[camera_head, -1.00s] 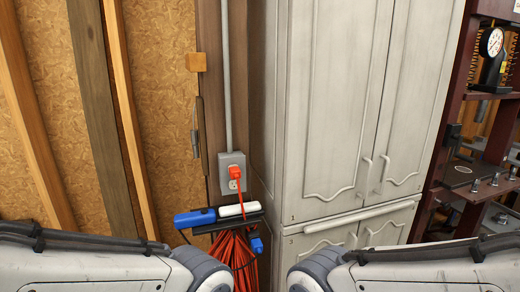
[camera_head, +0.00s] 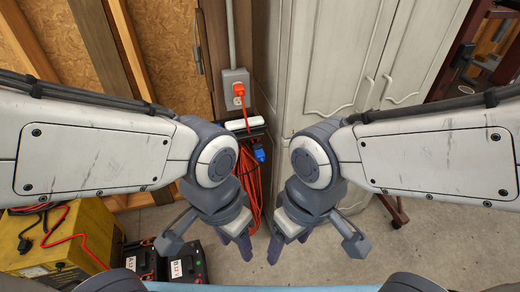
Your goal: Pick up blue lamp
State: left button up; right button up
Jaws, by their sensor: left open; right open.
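No whole blue lamp shows in the head view now. The spot on the small wall shelf where a blue object lay earlier is behind my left arm. A small blue piece (camera_head: 260,155) hangs by the orange cord (camera_head: 251,185) under the shelf; it looks like a cord end, but I cannot be sure. My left gripper (camera_head: 236,247) is open and empty, pointing down in front of the cord. My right gripper (camera_head: 288,246) is open and empty close beside it, in front of the cabinet.
A white power strip (camera_head: 244,124) lies on the shelf below a grey outlet box (camera_head: 236,85). A pale cabinet (camera_head: 325,60) stands to the right. A yellow box (camera_head: 70,240) and a black battery (camera_head: 187,265) are at lower left. Concrete floor (camera_head: 370,245) is clear at lower right.

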aim_at(258, 124)
jog(key=z, duration=1.05)
jog(key=i, duration=1.5)
jog(key=u, duration=2.8)
